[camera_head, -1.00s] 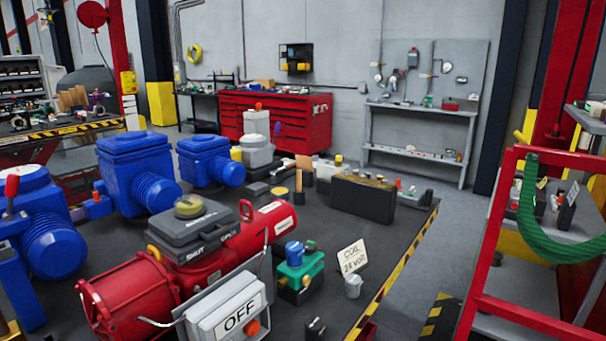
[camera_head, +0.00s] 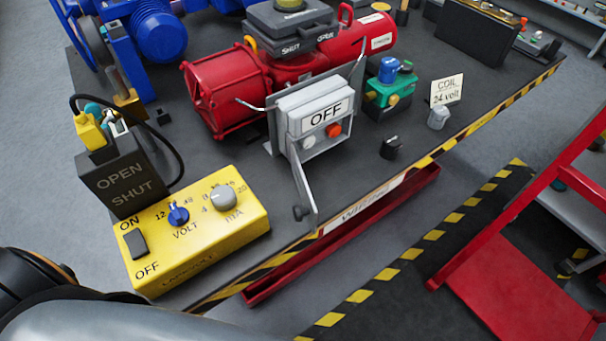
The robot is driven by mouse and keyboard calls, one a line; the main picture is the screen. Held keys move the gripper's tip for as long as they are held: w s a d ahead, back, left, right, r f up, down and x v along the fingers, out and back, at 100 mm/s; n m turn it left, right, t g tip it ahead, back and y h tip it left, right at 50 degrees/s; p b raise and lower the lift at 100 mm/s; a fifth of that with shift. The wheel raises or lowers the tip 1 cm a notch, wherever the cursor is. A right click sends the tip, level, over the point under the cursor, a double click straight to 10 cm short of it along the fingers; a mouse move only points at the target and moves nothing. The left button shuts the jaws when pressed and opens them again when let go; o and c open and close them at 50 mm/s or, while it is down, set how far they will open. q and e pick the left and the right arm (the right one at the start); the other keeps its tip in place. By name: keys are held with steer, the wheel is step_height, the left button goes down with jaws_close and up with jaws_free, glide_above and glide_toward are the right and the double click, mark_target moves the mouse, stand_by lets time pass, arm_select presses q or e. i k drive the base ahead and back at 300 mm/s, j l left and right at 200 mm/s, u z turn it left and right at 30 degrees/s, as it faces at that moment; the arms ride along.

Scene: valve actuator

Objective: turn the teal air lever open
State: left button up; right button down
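A small teal piece (camera_head: 95,109) shows beside a yellow plug (camera_head: 92,132) on top of the black box marked OPEN and SHUT (camera_head: 122,178), at the left of the bench. I cannot tell for sure whether it is the air lever, or how it is turned. A green block (camera_head: 388,92) with a blue cap (camera_head: 389,69) sits right of the red valve actuator (camera_head: 225,93); a small part behind the cap is partly hidden. Neither gripper is in view. Part of my own arm or body fills the bottom left corner.
A grey box marked OFF (camera_head: 318,112) stands before the actuator, with a grey arm reaching the bench edge. A yellow VOLT/mA box (camera_head: 192,228) lies at the front left. A red frame (camera_head: 530,210) stands at right. Bare bench surface (camera_head: 225,165) lies between.

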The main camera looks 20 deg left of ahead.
mark_target(111, 117)
steer(key=j+u, duration=0.15)
steer(key=u, duration=1.6)
steer(key=i+z, duration=0.2)
steer(key=z, duration=0.15)
